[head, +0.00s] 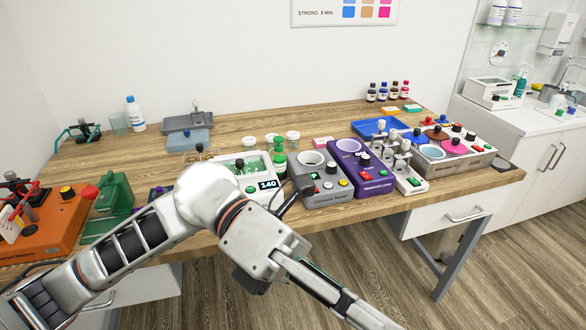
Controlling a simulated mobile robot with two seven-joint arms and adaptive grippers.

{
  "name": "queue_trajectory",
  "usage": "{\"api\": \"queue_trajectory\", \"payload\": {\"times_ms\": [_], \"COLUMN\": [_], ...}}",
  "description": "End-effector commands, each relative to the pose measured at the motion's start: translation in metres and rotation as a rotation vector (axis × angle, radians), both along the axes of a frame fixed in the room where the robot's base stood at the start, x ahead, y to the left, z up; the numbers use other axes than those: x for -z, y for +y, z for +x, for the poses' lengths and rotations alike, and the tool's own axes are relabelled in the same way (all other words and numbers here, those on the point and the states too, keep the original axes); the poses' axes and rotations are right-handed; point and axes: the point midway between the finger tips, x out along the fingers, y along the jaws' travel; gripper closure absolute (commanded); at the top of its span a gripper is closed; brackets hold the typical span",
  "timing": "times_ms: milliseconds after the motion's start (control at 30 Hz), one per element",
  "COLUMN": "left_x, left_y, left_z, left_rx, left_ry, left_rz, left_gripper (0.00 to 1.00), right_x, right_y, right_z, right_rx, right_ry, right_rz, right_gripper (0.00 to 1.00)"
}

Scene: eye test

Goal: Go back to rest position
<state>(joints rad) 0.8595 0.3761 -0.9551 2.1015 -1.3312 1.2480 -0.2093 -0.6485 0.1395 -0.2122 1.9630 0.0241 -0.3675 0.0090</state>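My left arm (140,240) comes in from the lower left, rises to a bend in front of the bench, then runs down to the right. It leaves the picture at the bottom edge, and no fingertips of my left gripper show. My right arm and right gripper do not show. The arm hides part of the bench's front edge and some of the devices behind it.
The wooden bench (330,135) carries an orange device (45,235), a green device (115,190), a grey unit (325,185), a purple unit (360,175) and a blue tray (372,128). Bottles (383,92) stand at the back. Floor (500,270) is clear at lower right.

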Motion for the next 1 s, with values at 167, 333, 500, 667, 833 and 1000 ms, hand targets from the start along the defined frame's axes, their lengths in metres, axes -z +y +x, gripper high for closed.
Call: {"api": "queue_trajectory", "payload": {"times_ms": [167, 333, 500, 667, 833, 1000], "left_x": [-0.039, -0.044, -0.001, 0.083, 0.187, 0.294], "left_y": [-0.007, 0.011, 0.049, 0.098, 0.149, 0.196], "left_z": [0.043, 0.113, 0.192, 0.245, 0.262, 0.243], "left_rx": [-0.174, -0.385, -0.637, -0.892, -1.139, -1.371], "left_ry": [0.362, 0.711, 1.071, 1.4, 1.695, 1.956], "left_rz": [-0.235, -0.408, -0.528, -0.587, -0.594, -0.561], "left_gripper": [1.0, 1.0, 1.0, 1.0, 1.0, 1.0], "right_x": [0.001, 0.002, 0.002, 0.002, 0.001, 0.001], "right_y": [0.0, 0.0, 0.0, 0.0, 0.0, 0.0], "right_z": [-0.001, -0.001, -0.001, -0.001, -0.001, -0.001], "right_rx": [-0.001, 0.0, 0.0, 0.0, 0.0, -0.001], "right_ry": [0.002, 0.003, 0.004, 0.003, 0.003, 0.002], "right_rz": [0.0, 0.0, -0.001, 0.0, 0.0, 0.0], "right_gripper": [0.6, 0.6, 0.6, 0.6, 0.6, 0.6]}}
